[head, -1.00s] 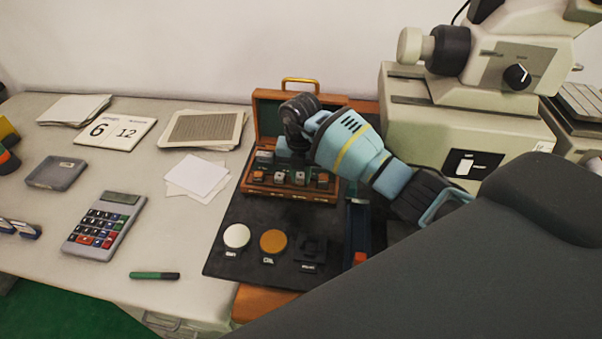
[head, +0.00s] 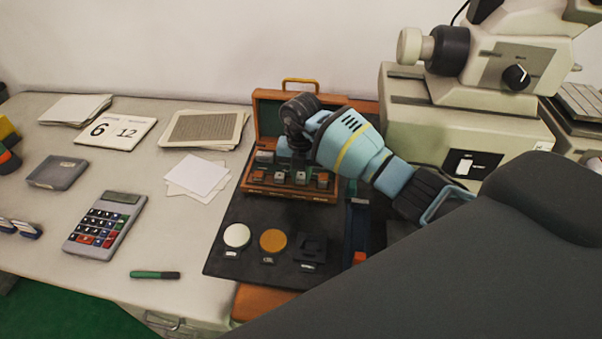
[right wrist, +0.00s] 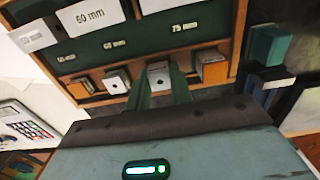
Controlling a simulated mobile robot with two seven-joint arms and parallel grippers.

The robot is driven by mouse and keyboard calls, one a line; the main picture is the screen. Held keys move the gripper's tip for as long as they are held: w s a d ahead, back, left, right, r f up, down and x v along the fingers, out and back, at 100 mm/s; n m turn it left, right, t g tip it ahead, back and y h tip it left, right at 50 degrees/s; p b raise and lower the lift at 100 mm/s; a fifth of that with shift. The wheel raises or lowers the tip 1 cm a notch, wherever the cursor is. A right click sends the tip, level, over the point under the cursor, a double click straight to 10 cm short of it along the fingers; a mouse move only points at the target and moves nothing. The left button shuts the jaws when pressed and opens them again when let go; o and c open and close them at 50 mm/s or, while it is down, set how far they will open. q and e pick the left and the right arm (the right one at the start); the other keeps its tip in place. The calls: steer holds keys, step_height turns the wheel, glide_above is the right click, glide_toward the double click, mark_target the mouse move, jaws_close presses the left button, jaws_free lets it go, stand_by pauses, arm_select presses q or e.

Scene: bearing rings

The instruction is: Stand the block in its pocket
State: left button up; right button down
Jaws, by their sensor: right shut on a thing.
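The wooden case (head: 249,181) stands open with green lining on the dark mat; it also shows in the right wrist view (right wrist: 238,30). Its front row holds several small blocks, among them a grey block with a hole (right wrist: 116,80) and an orange-brown block (right wrist: 211,66). My right gripper (right wrist: 160,82) is over this front row, shut on a grey metal block (right wrist: 158,74) between its two green fingers. The held block lines up with the row; I cannot tell how deep it sits. In the head view my right gripper (head: 296,150) hides part of the case. My left gripper is out of view.
The dark mat (head: 228,262) carries a white disc (head: 237,236), an orange disc (head: 273,241) and a black square holder (head: 310,248). A narrow dark tray (head: 357,225) lies to their right. A microscope (head: 470,120) stands at the right. A calculator (head: 104,226) lies at the left.

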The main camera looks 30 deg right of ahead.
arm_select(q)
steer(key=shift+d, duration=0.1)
arm_select(e)
steer(key=shift+f, duration=0.3)
stand_by(0.3)
steer(key=c, duration=1.2)
jaws_free()
steer(key=shift+o, duration=0.2)
steer(key=shift+r+p, duration=0.35)
steer(key=shift+r, duration=2.15)
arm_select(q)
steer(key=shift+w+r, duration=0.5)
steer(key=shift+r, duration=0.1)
arm_select(e)
steer(key=shift+r, duration=1.9)
steer(key=shift+r, duration=0.1)
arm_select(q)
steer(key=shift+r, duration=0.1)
arm_select(e)
steer(key=shift+r, duration=0.1)
